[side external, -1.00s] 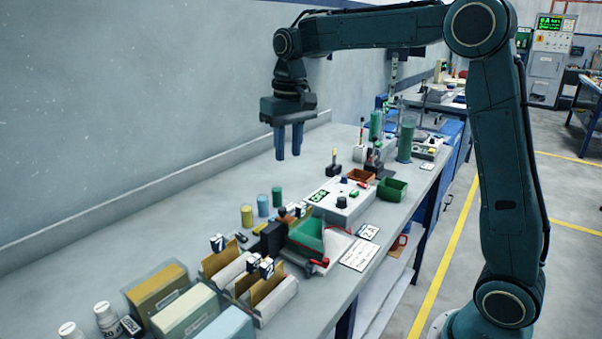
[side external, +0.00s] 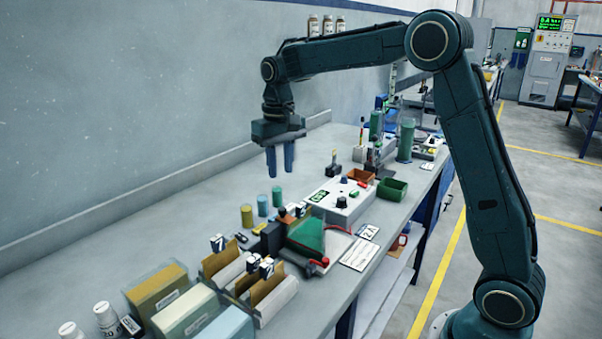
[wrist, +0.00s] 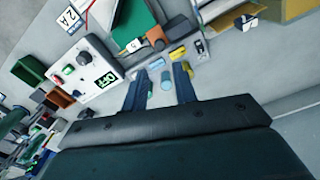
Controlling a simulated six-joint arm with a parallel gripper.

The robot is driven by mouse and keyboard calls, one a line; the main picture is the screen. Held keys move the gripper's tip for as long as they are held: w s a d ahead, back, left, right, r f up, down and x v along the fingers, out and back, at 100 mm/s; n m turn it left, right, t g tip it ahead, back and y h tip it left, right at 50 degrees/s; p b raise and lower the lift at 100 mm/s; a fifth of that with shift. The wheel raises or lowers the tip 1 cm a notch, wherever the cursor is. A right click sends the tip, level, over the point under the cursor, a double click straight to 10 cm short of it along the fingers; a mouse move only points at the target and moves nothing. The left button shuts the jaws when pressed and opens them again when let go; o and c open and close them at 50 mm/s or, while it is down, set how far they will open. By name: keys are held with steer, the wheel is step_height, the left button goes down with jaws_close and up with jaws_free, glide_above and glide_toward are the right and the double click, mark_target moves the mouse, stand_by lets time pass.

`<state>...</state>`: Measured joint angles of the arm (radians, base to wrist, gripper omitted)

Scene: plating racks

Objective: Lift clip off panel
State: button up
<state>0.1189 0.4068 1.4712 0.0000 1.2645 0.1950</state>
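My gripper (side external: 281,172) is open and empty, its two blue fingers pointing down above the bench, behind the plating cell in the side view. It also shows in the wrist view (wrist: 160,72), with bench and small cylinders beyond its fingers. A green wedge-shaped cell (side external: 306,236) stands near the bench's front edge; it also shows in the wrist view (wrist: 133,20). A small red clip-like piece (side external: 323,262) is at its front corner, and a dark block (side external: 271,239) stands beside it. Which panel the clip grips is too small to tell.
A power box (side external: 340,201) with knobs and a green display stands beyond the cell. Yellow (side external: 247,215), blue (side external: 263,205) and teal (side external: 277,196) cylinders stand below my gripper. Racks of brown panels (side external: 222,260) are nearer. The bench along the wall is clear.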

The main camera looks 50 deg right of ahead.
mark_target(282, 208)
step_height(282, 208, down, 11)
steer(key=shift+r, duration=0.15)
stand_by(0.4)
jaws_close()
